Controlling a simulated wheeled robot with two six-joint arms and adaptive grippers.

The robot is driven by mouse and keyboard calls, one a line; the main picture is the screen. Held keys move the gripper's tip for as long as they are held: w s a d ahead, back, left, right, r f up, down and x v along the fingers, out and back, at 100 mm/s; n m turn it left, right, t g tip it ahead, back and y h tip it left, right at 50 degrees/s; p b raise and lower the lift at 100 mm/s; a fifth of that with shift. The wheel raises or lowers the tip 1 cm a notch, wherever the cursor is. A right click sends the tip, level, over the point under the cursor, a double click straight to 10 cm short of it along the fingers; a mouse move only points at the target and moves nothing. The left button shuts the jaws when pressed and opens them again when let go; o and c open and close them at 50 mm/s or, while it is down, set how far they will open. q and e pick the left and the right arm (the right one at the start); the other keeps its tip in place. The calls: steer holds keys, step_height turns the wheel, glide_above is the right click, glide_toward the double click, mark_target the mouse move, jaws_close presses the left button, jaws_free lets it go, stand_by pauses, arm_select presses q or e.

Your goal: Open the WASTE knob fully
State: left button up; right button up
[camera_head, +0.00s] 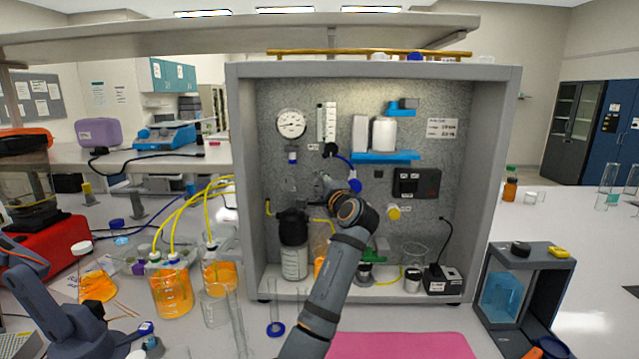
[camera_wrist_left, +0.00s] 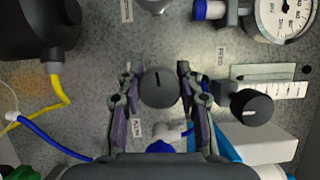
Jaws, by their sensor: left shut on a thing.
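A round grey knob (camera_wrist_left: 160,87) with a dark pointer line sits on the speckled panel (camera_head: 270,95), in the middle of the left wrist view. My left gripper (camera_wrist_left: 158,84) has one finger on each side of this knob and is shut on it. In the head view my left gripper (camera_head: 326,185) reaches the panel below the flow meter, and my wrist hides most of the knob there. The small labels nearby are too small to read surely, so I cannot confirm the WASTE name. My right gripper is not in view.
A black knob (camera_wrist_left: 250,107) stands close beside the gripper, near the flow meter (camera_head: 327,122). A pressure gauge (camera_head: 291,124), blue and yellow tubes, and a dark-capped bottle (camera_head: 294,259) are near. The cabinet's side walls (camera_head: 492,180) bound the space.

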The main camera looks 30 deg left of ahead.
arm_select(q)
steer(key=n+h+p, duration=0.1)
steer(key=n, duration=0.3)
steer(key=shift+r+g+h, duration=0.1)
steer(key=shift+g+h, duration=0.3)
steer(key=n+h+p, duration=0.1)
steer(key=n, duration=0.2)
steer(key=shift+n+h, duration=0.3)
steer(key=shift+h, duration=0.1)
steer(key=shift+n+t+h, duration=0.3)
steer(key=shift+n+h, duration=0.5)
steer(key=shift+n, duration=0.4)
steer(key=shift+d+n+t+h, duration=0.1)
steer(key=shift+n+t+h, duration=0.2)
steer(key=shift+n+h, duration=0.75)
steer(key=shift+w+n, duration=0.1)
steer(key=shift+n, duration=0.25)
steer(key=o, duration=1.2)
steer(key=shift+f, duration=0.2)
